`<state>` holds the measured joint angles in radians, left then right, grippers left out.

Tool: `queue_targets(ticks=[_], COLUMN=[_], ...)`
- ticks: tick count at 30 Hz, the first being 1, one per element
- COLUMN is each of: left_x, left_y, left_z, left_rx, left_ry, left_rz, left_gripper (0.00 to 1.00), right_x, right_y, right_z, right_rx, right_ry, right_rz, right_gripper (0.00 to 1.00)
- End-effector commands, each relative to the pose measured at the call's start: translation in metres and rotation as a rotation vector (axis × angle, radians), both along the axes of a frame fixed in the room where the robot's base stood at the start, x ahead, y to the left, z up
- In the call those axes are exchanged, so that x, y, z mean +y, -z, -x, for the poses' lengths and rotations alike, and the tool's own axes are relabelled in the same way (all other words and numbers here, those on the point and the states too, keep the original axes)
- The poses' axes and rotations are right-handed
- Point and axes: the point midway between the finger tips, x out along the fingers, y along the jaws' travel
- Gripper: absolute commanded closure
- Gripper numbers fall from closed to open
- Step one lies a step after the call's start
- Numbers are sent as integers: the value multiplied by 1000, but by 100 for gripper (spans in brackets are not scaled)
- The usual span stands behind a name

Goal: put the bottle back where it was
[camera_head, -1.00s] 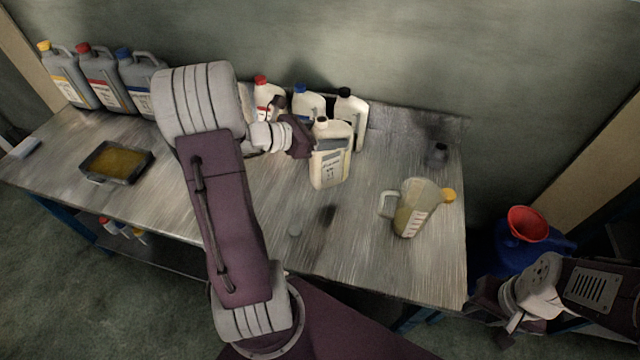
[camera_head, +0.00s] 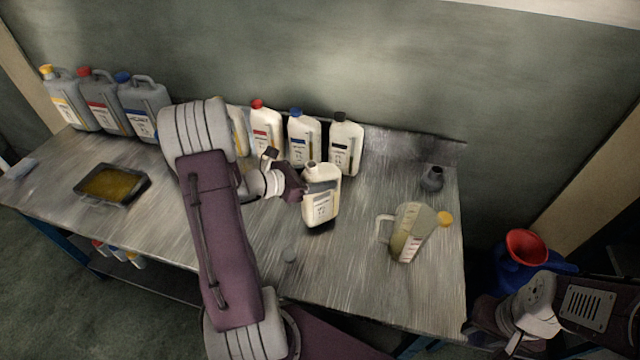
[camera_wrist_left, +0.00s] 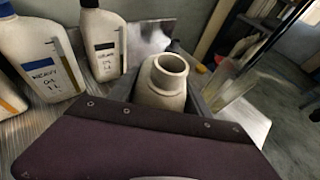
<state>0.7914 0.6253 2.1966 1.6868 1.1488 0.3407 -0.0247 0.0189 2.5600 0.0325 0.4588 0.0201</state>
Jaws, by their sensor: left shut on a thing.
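A measuring jug (camera_head: 408,232) with a yellow cap beside its rim is right of the bottle. A small dark vessel (camera_head: 432,180) stands behind it. A small grey piece (camera_head: 290,256) lies in front. A tray (camera_head: 112,184) and large canisters (camera_head: 145,108) are left. A red funnel (camera_head: 527,247) is off-table.

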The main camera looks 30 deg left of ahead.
Motion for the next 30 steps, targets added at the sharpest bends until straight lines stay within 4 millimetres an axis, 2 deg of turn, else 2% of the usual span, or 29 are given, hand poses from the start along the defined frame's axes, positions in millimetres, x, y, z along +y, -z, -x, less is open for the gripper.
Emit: queue_targets(ticks=[3,5,17,18,19,20,30], left_x=[0,0,0,0,0,0,0], left_y=[17,22,27,27,27,27,22], left_z=[0,0,-1,0,0,0,0], left_rx=[-1,-2,-4,0,0,0,0], left_ry=[0,0,0,0,0,0,0], left_rz=[3,1,0,-1,-1,-1,-1], left_gripper=[100,100,100,36,27,22,22], right_x=[0,0,0,0,0,0,0], right_y=[2,2,7,6,6,6,1], right_z=[0,0,0,0,0,0,0], right_rx=[0,0,0,0,0,0,0], right_ry=[0,0,0,0,0,0,0], right_rz=[0,0,0,0,0,0,0], right_gripper=[64,64,64,64,64,64,64])
